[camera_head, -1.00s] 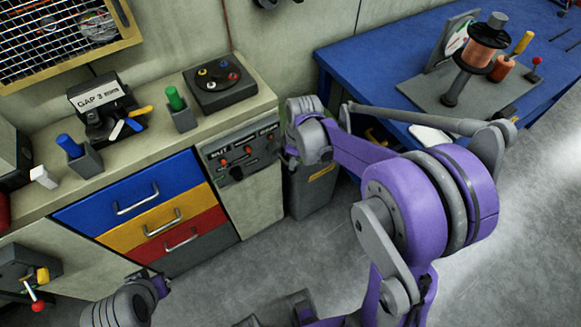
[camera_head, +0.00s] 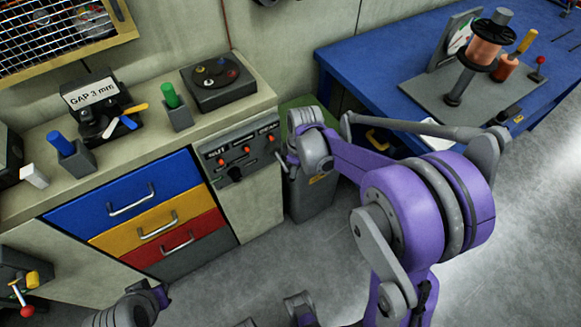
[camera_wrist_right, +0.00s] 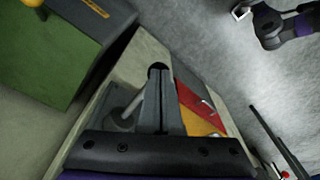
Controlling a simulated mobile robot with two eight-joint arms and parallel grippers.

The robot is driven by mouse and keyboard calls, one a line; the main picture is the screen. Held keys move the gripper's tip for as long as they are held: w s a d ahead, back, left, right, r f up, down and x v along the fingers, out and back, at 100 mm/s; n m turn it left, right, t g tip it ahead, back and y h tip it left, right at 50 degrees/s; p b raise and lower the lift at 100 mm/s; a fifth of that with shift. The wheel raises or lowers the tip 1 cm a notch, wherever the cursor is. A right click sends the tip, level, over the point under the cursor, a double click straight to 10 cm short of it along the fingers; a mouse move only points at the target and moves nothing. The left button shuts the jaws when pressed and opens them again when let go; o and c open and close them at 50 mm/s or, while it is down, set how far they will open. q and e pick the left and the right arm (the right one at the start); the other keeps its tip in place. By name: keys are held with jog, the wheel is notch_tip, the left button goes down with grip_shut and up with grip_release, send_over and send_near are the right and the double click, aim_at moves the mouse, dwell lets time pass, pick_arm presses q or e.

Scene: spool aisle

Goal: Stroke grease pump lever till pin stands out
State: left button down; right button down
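No part is labelled as a grease pump. A unit with a red-ball lever and a yellow part (camera_head: 26,291) sits at the lower left edge.
A grey bin with a green top (camera_head: 312,195) stands right of the cabinet, close to my right wrist. Coloured drawers (camera_head: 140,205) lie left of the panel. The blue bench (camera_head: 365,75) is behind my right arm. The floor in front is clear.

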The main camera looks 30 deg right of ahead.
jog(key=shift+s+d+r, duration=0.25)
jog(key=shift+s+d, duration=0.2)
jog(key=shift+s, duration=0.1)
jog(key=shift+s+d+r, duration=0.2)
jog(key=shift+s+d, duration=0.25)
jog(key=shift+s, duration=0.05)
notch_tip(320, 180, up, 11)
jog(key=p, duration=0.1)
jog(key=shift+s+d+p, duration=0.35)
jog(key=shift+s, duration=0.05)
jog(key=shift+f, duration=0.1)
dwell(0.8)
jog(key=s+a+r+m+t+p, duration=0.2)
jog(key=s+a+m, duration=0.6)
jog(key=s, duration=0.5)
jog(key=shift+a+t+h+p, duration=0.45)
jog(key=shift+t+p, duration=0.45)
jog(key=shift+t, duration=0.3)
